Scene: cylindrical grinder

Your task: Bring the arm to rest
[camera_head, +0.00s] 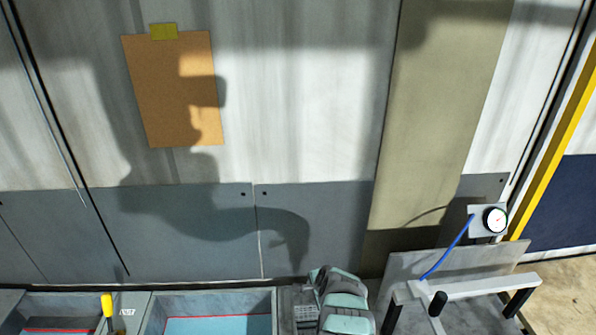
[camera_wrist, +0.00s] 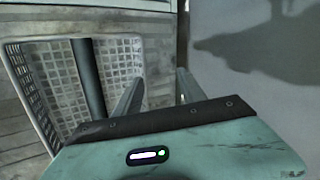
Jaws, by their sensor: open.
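In the wrist view my gripper (camera_wrist: 158,88) shows two grey fingers standing apart, with nothing between them. Its teal body with a dark front edge fills the bottom of that view. A white mesh basket (camera_wrist: 28,72) lies beyond the fingers on the left, with a dark upright bar (camera_wrist: 88,80) in it or in front of it; I cannot tell which. In the head view a teal and grey part of my arm shows at the bottom centre. The fingers cannot be made out there. The arm's shadow falls on the wall.
Grey bins with red edging (camera_head: 215,317) stand at the lower left, by a yellow handle (camera_head: 107,305). A round gauge (camera_head: 495,219) with a blue hose (camera_head: 447,248) and a white frame (camera_head: 480,288) stand at the lower right. A brown sheet (camera_head: 172,95) hangs on the wall.

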